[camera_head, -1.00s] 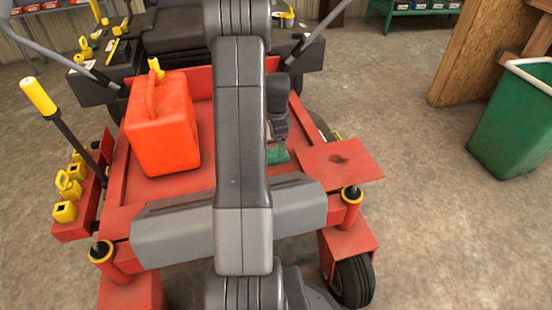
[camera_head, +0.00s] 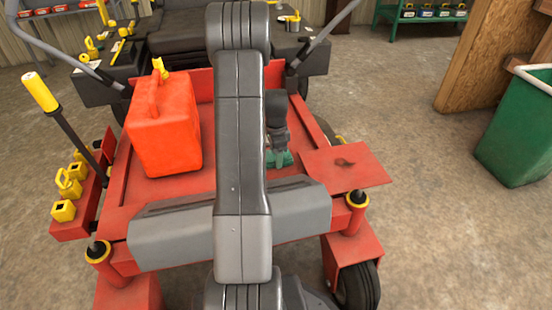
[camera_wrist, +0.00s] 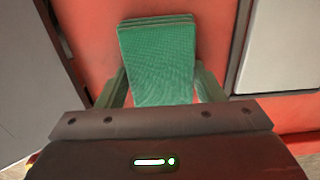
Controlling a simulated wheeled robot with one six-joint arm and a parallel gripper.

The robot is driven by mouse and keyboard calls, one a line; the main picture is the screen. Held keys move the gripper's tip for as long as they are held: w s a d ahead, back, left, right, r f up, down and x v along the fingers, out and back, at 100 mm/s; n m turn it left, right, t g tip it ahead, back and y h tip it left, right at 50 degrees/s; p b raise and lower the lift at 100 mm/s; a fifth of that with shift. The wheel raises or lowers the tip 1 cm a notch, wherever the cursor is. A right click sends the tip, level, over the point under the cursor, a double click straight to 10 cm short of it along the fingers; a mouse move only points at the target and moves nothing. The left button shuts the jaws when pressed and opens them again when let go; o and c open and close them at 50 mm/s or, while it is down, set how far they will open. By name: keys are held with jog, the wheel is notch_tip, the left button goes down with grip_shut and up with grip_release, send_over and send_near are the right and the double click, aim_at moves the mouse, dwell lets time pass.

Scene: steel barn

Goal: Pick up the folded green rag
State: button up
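The folded green rag (camera_head: 281,159) lies on the red front deck of the mower, right of the red fuel can. In the wrist view the rag (camera_wrist: 157,62) shows as a flat stack of several layers on red metal. My gripper (camera_head: 277,143) points down at it. In the wrist view my gripper's fingers (camera_wrist: 160,82) stand at the rag's left and right sides, close against its edges. I cannot tell whether they press on it. The rag's near end is hidden behind my gripper's body.
The red fuel can (camera_head: 164,124) stands on the deck to the left. A red plate (camera_head: 345,167) juts out at the right. A yellow-gripped lever (camera_head: 39,92) rises at the left. A green bin (camera_head: 520,132) stands on the floor to the right, with clear floor between.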

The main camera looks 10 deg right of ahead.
notch_tip(320, 180, up, 10)
jog(key=p, duration=0.4)
dwell(0.3)
jog(key=shift+o, duration=0.8)
jog(key=shift+c, duration=0.4)
